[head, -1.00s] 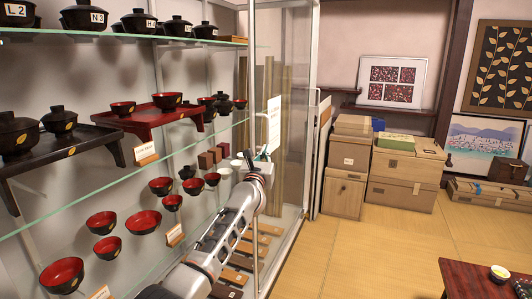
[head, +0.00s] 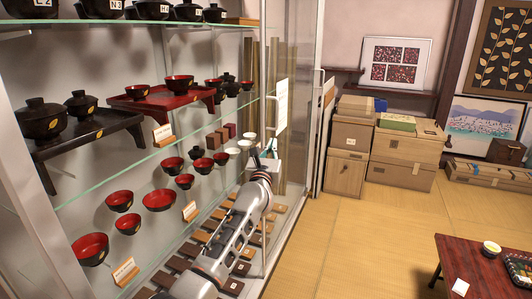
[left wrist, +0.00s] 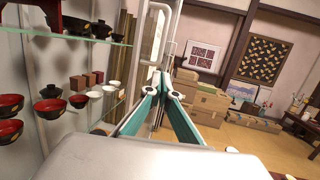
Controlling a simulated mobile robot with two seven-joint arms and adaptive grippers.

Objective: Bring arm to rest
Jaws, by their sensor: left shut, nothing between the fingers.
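My left arm reaches in from the bottom of the head view, in front of the glass display cabinet. My left gripper (head: 268,150) is at its far end, near the cabinet's open front edge and beside the row of small white cups (head: 240,146). In the left wrist view my left gripper (left wrist: 162,75) points forward, its two teal fingers meeting at the tips with nothing between them. My right gripper is not in view.
The cabinet's glass shelf (head: 160,155) holds black and red bowls close to my left arm. Wooden boxes (head: 405,155) stand at the back wall. A dark red low table (head: 455,262) is at the lower right. The tatami floor (head: 370,235) between is clear.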

